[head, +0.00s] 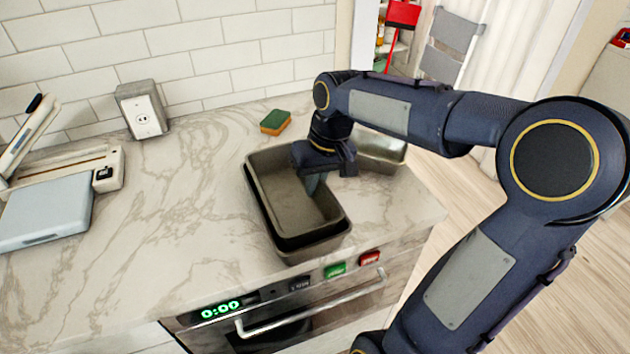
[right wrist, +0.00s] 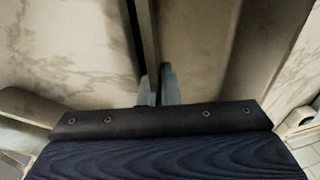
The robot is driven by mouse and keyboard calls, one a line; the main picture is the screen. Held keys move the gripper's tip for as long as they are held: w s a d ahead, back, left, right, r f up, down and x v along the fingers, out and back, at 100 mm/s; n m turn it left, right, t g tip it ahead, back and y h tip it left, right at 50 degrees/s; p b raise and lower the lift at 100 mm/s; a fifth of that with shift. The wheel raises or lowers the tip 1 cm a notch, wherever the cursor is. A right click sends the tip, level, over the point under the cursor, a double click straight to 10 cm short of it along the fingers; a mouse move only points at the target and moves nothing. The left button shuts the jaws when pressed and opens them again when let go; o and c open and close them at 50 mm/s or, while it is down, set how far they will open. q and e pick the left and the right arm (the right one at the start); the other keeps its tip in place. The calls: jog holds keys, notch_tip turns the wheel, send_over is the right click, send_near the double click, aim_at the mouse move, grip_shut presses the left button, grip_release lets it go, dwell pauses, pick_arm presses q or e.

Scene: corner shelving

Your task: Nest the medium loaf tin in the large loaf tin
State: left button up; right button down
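The medium loaf tin (head: 283,190), grey-brown inside, sits in the dark large loaf tin (head: 298,254) on the counter. Little of the large tin shows, mainly a dark band along the left and front, so how deep the medium tin sits is hard to tell. My right gripper (head: 314,184) is at the medium tin's right long wall, with a finger visible inside. In the right wrist view, the fingers (right wrist: 157,88) are close together on either side of a tin wall (right wrist: 150,35). My left gripper is out of view.
A shiny metal tin (head: 382,152) stands right of the nested tins, partly behind my right arm. A green and orange sponge (head: 275,122) lies behind them. A pale blue scale-like device (head: 47,212) is far left. The oven handle (head: 312,306) is below the counter's front edge.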

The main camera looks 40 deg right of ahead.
jog(key=c, duration=1.6)
grip_release()
jog(key=shift+f, duration=0.1)
jog(key=shift+s+f, duration=0.1)
jog(key=shift+r+p, duration=0.85)
jog(key=shift+r, duration=0.15)
jog(key=shift+r+p, duration=2.3)
jog(key=shift+r, duration=0.35)
